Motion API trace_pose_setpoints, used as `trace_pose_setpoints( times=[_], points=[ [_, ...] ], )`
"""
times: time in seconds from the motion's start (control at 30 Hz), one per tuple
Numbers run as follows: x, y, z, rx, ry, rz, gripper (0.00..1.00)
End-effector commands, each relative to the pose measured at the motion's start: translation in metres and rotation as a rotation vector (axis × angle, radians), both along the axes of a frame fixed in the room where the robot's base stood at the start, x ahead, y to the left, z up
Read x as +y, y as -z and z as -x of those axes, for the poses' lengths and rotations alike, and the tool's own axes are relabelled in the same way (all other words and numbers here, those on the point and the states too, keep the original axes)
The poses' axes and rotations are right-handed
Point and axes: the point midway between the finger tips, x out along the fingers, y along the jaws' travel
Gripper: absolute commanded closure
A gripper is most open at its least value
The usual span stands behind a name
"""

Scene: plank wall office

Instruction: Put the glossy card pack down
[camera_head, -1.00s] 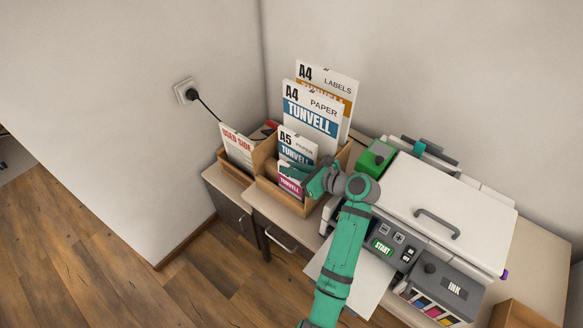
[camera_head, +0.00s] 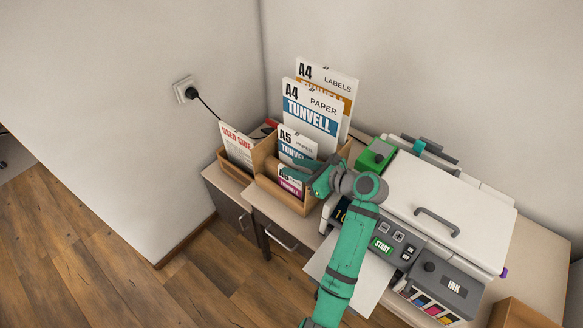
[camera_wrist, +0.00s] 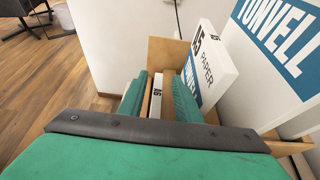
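The small pack marked A6 with a pink TUNVELL label (camera_head: 289,183), which I take for the glossy card pack, stands in the front of the wooden holder (camera_head: 301,208). My gripper (camera_head: 297,168) is above it, with a finger on either side. In the wrist view, my gripper's fingers (camera_wrist: 160,96) are spread apart, and the white edge of the pack (camera_wrist: 156,100) shows between them with a gap to the right finger. The lower part of the pack is hidden by the holder.
Behind it in the holder stand the A5 paper pack (camera_head: 297,141), A4 paper pack (camera_head: 311,118) and A4 labels pack (camera_head: 345,82). A used-side paper tray (camera_head: 234,166) is at left.

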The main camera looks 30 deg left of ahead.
Motion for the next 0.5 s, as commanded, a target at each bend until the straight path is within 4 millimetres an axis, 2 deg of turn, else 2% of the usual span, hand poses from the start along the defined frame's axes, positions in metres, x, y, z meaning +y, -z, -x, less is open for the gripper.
trace_pose_setpoints(
  times=[0.1,0.3,0.5],
  points=[
    [-0.025,-0.010,0.001,-0.002,0.003,0.000,0.69],
    [-0.061,-0.025,0.004,-0.001,0.003,0.000,0.69],
    [-0.084,-0.035,0.006,0.000,0.001,0.001,0.69]
  ],
)
